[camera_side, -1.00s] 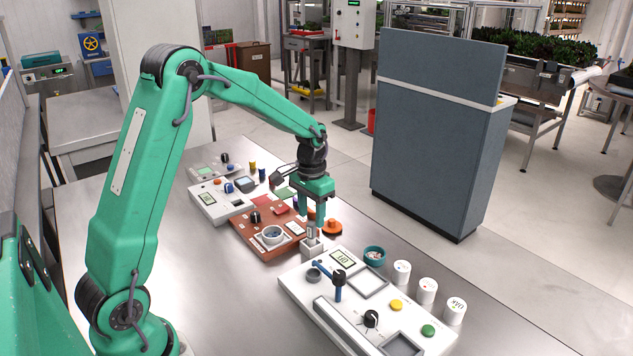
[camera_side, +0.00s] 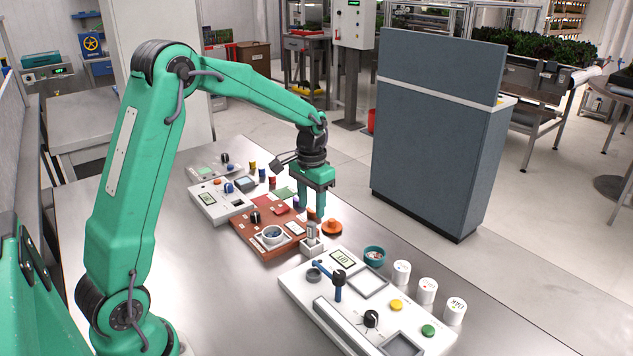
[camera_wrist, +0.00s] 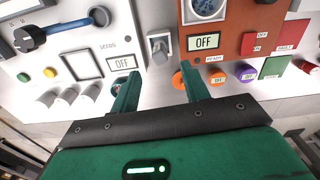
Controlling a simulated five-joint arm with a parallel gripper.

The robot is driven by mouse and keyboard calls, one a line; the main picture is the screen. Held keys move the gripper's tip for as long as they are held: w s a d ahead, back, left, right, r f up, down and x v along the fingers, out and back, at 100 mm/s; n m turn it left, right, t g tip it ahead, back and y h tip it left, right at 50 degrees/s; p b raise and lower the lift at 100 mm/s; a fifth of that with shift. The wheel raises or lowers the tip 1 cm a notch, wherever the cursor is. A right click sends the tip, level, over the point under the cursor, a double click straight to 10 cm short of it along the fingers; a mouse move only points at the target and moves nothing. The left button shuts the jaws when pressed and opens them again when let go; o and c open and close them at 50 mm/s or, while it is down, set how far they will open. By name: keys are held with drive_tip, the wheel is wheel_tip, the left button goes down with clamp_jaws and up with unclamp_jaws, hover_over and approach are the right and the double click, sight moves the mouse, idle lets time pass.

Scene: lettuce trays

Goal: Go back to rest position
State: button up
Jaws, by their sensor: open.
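My gripper (camera_side: 311,204) is open and empty above the metal table in the side view. In the wrist view, my gripper (camera_wrist: 160,92) shows two green fingers spread apart with nothing between them. Just below and in front of the fingers, a small grey block stands in a white square holder (camera_side: 312,247). This holder also shows in the wrist view (camera_wrist: 160,46), beyond the fingertips, and the fingers look clear of it.
A white panel (camera_side: 300,290) with a blue lever, knobs and buttons lies in front. A brown-red panel (camera_side: 262,245) and a smaller white panel (camera_side: 203,209) lie behind. Several white cups (camera_side: 402,272) stand at right. A tall grey cabinet (camera_side: 430,140) stands beyond the table.

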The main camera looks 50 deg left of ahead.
wheel_tip(320, 180, up, 8)
drive_tip(key=shift+r, duration=0.15)
idle(0.6)
drive_tip(key=s+d+r+t, duration=0.3)
drive_tip(key=s+d+r, duration=0.35)
drive_tip(key=s, duration=0.45)
drive_tip(key=s+d+f+t, duration=0.1)
drive_tip(key=s+d, duration=0.1)
drive_tip(key=s, duration=0.4)
drive_tip(key=s+d+f+m+t, duration=0.1)
drive_tip(key=s+d, duration=0.1)
drive_tip(key=s, duration=0.3)
drive_tip(key=shift+s+d+f+t, duration=0.25)
drive_tip(key=shift+s+f+t, duration=0.05)
drive_tip(key=shift+s+f, duration=0.05)
